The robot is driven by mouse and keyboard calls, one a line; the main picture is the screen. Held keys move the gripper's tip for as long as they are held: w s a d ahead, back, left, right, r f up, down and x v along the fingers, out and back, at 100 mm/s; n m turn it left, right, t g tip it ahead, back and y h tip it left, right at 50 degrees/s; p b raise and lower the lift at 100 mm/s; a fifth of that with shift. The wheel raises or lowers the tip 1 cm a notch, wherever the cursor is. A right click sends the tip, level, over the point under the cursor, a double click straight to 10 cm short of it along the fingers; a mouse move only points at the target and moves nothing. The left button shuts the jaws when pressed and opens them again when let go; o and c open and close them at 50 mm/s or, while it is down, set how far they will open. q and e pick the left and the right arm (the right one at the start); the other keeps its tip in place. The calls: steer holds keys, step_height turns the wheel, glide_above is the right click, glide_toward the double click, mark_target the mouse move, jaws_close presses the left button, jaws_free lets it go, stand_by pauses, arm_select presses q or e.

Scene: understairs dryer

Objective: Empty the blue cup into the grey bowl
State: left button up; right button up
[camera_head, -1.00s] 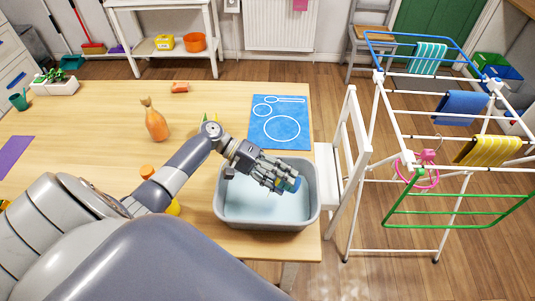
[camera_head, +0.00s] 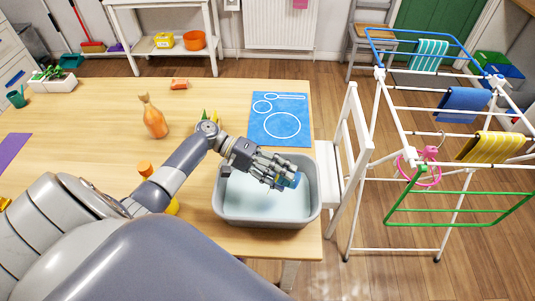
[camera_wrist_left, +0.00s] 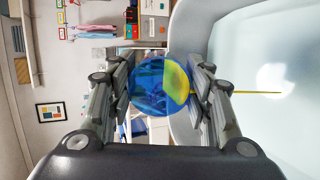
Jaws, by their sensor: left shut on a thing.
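My left gripper (camera_head: 272,170) is shut on the blue cup (camera_head: 292,180) and holds it over the right part of the grey bowl (camera_head: 262,222). The left wrist view shows the gripper (camera_wrist_left: 163,82) with its fingers on both sides of the cup (camera_wrist_left: 150,88), which looks see-through blue with a yellow-green patch on its right. The bowl (camera_wrist_left: 188,35) fills the right of that view, and its inside is pale. A thin yellow line runs from near the cup across the bowl; I cannot tell what it is. The fingers hide part of the cup. My right gripper is not in view.
A blue mat (camera_head: 280,125) with white outlines lies behind the bowl. An orange bottle (camera_head: 153,118) stands to the left. A white chair (camera_head: 345,165) and a drying rack (camera_head: 440,150) stand right of the table. The table's middle left is mostly clear.

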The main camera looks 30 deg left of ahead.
arm_select(q)
steer(key=shift+s+a+r+h+b, duration=0.15)
steer(key=shift+a+h+b, duration=0.25)
steer(key=shift+b, duration=0.4)
steer(key=shift+s+a+f+h+b, duration=0.15)
steer(key=shift+a+h+b, duration=0.15)
steer(key=shift+h+b, duration=0.35)
steer(key=shift+a+r+t+h+b, duration=0.2)
steer(key=shift+t+h+b, duration=0.35)
steer(key=shift+b, duration=0.95)
steer(key=shift+s+r+h+b, duration=0.1)
steer(key=shift+r+h+b, duration=0.2)
steer(key=shift+h, duration=0.2)
